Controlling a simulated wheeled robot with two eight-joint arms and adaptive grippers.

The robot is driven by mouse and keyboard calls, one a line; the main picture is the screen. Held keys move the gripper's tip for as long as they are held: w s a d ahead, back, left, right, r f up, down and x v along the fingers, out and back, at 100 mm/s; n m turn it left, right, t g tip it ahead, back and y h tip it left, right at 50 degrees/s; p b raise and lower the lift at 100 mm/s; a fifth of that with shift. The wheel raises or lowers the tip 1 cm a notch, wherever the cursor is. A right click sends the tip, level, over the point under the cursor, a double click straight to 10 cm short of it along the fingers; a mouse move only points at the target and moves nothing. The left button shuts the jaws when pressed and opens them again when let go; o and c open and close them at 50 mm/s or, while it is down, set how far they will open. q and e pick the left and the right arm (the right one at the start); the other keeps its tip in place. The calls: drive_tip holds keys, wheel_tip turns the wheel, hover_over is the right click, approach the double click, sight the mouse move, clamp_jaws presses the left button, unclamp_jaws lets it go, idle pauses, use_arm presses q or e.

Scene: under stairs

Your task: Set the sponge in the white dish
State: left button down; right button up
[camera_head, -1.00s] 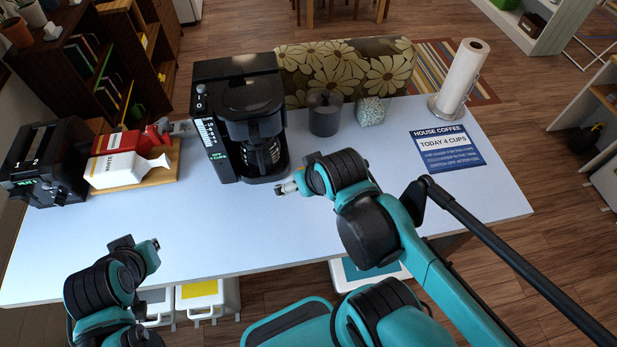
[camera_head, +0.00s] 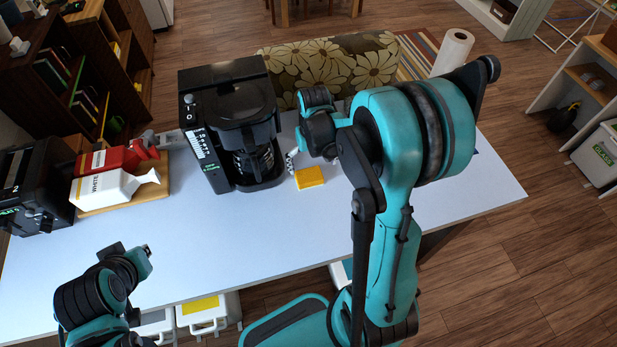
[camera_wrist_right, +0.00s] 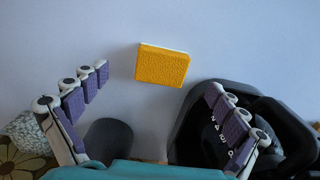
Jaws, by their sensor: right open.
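In the right wrist view the fingers are spread wide, and the sponge (camera_wrist_right: 162,66) lies ahead between the fingertips, untouched. My left gripper (camera_head: 148,253) hangs over the table's front left; its fingers are too small to read. I see no white dish in either view; my right arm hides part of the table's right side.
The coffee maker (camera_head: 232,125) stands close to the right gripper. A board (camera_head: 150,189) with red and white bottles and a black appliance (camera_head: 36,180) are at the left. A paper towel roll (camera_head: 453,52) is at the back right. The front middle table is clear.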

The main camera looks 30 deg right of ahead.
sight(311, 180)
drive_tip(key=f, duration=0.2)
drive_tip(key=f+b, duration=0.1)
drive_tip(key=f, duration=0.3)
drive_tip(key=shift+w+a+f+b, duration=0.1)
drive_tip(key=shift+a+f+b, duration=0.15)
drive_tip(key=shift+a+b, duration=0.05)
drive_tip(key=c, duration=1)
drive_tip(key=shift+r, duration=0.1)
drive_tip(key=shift+c, duration=0.2)
